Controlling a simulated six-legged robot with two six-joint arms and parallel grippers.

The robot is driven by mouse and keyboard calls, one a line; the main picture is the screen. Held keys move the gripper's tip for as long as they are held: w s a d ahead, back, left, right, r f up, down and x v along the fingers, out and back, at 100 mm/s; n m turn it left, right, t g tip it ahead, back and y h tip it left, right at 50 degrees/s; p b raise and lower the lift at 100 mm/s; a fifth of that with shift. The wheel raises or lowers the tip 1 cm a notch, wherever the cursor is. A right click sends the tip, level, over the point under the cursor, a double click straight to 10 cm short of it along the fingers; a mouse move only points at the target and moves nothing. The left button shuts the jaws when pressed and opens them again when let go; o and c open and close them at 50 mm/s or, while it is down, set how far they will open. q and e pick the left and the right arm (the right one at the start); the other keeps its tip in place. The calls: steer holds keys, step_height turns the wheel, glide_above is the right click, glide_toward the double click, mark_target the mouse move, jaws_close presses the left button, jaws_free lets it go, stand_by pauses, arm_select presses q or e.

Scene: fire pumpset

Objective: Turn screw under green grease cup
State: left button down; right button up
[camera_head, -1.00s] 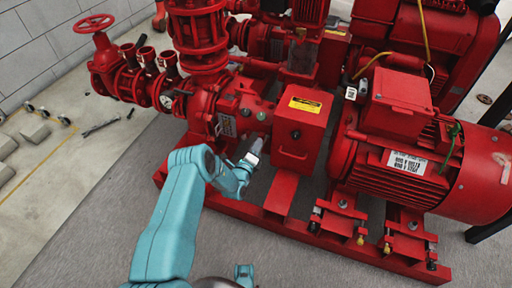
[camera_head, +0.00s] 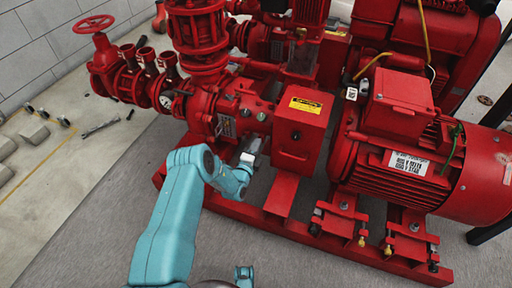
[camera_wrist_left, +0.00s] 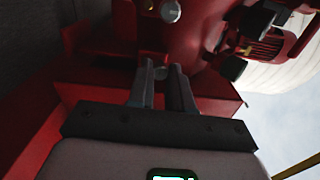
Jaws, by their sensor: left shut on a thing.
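The red pump housing (camera_head: 228,104) carries two small round fittings. The one nearer the red box looks greenish and is likely the green grease cup (camera_head: 262,117). My left gripper (camera_head: 254,143) is just below it, against the pump's side. In the left wrist view my left gripper (camera_wrist_left: 162,72) has its two fingers close together. A small grey piece, likely the screw (camera_wrist_left: 160,73), shows between the tips; most of it is hidden by the fingers. A silvery round fitting (camera_wrist_left: 170,12) shows above the tips.
A red box with a yellow label (camera_head: 306,105) stands close to the right of the gripper. A red motor (camera_head: 395,160) is farther right. A red base frame (camera_head: 290,235) runs below. Valves and pipes (camera_head: 135,80) are at left.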

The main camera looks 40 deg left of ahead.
arm_select(q)
steer(key=shift+d+f, duration=0.1)
steer(key=c, duration=1)
jaws_free()
steer(key=shift+c, duration=0.2)
steer(key=p+v, duration=0.6)
steer(key=v, duration=1)
steer(key=shift+s+d, duration=0.15)
